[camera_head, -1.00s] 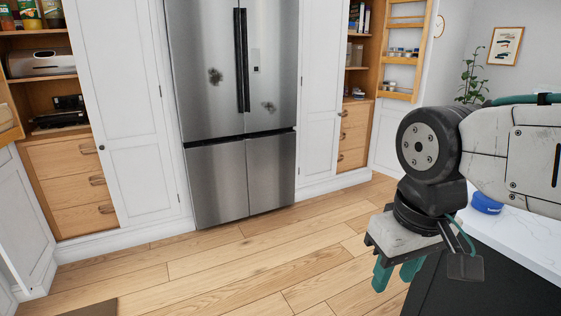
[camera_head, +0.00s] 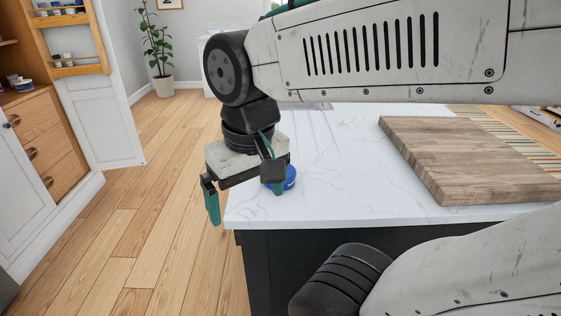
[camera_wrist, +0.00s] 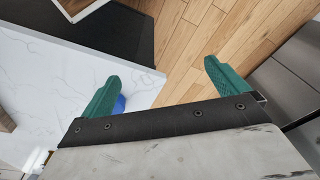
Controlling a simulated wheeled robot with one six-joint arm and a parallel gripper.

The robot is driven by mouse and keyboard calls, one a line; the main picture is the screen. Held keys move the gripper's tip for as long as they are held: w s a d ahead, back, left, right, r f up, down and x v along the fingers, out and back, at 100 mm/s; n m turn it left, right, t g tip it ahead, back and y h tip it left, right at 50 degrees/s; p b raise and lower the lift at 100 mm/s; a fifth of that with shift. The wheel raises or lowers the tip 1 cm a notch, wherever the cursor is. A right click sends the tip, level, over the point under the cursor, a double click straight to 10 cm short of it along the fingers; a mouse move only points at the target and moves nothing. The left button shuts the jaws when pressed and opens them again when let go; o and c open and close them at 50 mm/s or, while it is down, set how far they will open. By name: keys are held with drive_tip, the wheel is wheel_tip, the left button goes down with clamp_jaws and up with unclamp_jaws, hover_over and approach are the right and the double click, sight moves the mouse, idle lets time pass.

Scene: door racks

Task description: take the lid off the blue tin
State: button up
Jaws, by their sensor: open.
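The blue tin (camera_head: 290,177) stands on the white marble worktop near its left corner, partly hidden behind my gripper. A bit of blue, likely the tin, also shows in the wrist view (camera_wrist: 119,104), behind the left finger. The lid cannot be told apart from the tin in these frames. My gripper (camera_head: 245,205) points down, open and empty, with its green fingers spread. One finger is in front of the tin in the picture and the other is over the floor past the counter edge. In the wrist view my gripper (camera_wrist: 163,85) also shows nothing between its fingers.
A thick wooden board (camera_head: 470,160) lies on the worktop (camera_head: 350,190) to the right, with a striped mat (camera_head: 510,145) beyond it. The worktop between tin and board is clear. An open white door (camera_head: 95,120) with racks stands at the left. The wooden floor between is free.

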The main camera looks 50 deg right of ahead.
drive_tip(key=w+d+f+m, duration=0.1)
drive_tip(key=w+d+m, duration=0.3)
drive_tip(key=d+m, duration=0.3)
drive_tip(key=w+d+f+m, duration=0.1)
drive_tip(key=w+d+m, duration=0.4)
drive_tip(key=d+m, duration=0.3)
drive_tip(key=w+d+f+m+g, duration=0.1)
drive_tip(key=w+d+m, duration=0.4)
drive_tip(key=d+m, duration=0.3)
drive_tip(key=shift+w+d+f+m, duration=0.1)
drive_tip(key=shift+f+m, duration=0.1)
drive_tip(key=shift+m, duration=0.9)
drive_tip(key=shift+w+d+f+m, duration=0.1)
drive_tip(key=shift+f+m, duration=0.1)
drive_tip(key=shift+m, duration=0.9)
drive_tip(key=shift+d+f, duration=0.15)
drive_tip(key=shift+f, duration=0.15)
wheel_tip(320, 180, down, 7)
drive_tip(key=shift+f, duration=0.15)
drive_tip(key=c, duration=0.9)
